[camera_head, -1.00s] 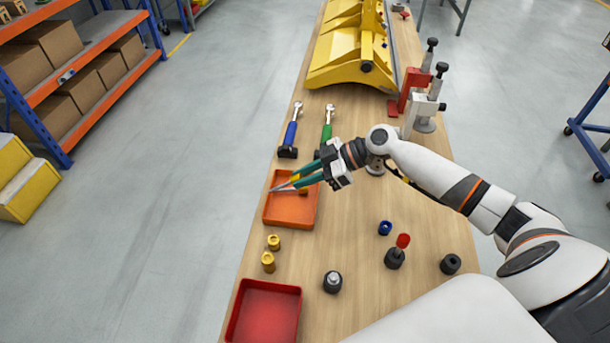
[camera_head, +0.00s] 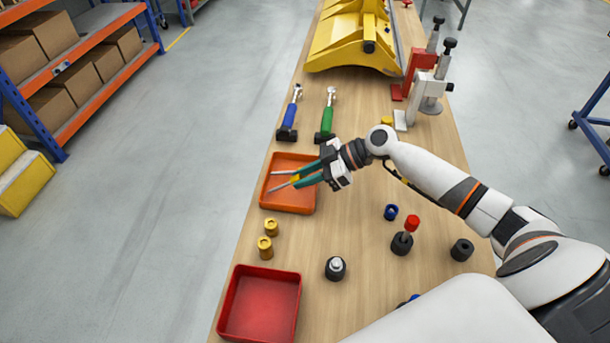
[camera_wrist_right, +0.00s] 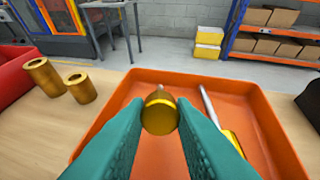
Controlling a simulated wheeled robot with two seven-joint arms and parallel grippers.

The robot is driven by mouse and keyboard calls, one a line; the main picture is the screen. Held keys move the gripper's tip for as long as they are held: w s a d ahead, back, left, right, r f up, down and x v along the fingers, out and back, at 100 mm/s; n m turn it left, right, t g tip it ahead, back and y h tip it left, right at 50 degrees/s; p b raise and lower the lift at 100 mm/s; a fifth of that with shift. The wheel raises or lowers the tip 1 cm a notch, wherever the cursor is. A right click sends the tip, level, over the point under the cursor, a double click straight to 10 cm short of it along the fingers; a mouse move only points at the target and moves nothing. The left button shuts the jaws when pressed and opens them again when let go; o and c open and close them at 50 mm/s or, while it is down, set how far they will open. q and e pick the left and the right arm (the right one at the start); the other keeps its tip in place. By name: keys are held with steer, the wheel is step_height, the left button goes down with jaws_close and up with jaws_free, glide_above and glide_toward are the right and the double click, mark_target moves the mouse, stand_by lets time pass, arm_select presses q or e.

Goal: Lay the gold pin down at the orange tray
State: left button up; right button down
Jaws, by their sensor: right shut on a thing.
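My right gripper (camera_head: 304,175) is shut on a gold pin (camera_wrist_right: 160,114), whose gold end shows between the teal fingers in the wrist view. In the head view its silver shaft (camera_head: 279,187) points left over the orange tray (camera_head: 289,205). The tray also shows in the wrist view (camera_wrist_right: 275,130). A second pin with a silver shaft and gold end (camera_wrist_right: 228,138) lies in the tray, to the right of the fingers there. I cannot tell whether the held pin touches the tray floor. My left gripper is not in view.
Two gold bushings (camera_head: 266,247) stand on the near side of the tray, then a red tray (camera_head: 259,308). Black holders (camera_head: 402,243) stand on the right.

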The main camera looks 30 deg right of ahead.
steer(key=c, duration=1.1)
jaws_free()
steer(key=shift+c, duration=0.2)
steer(key=b+v, duration=0.2)
steer(key=v, duration=1)
steer(key=shift+f, duration=0.1)
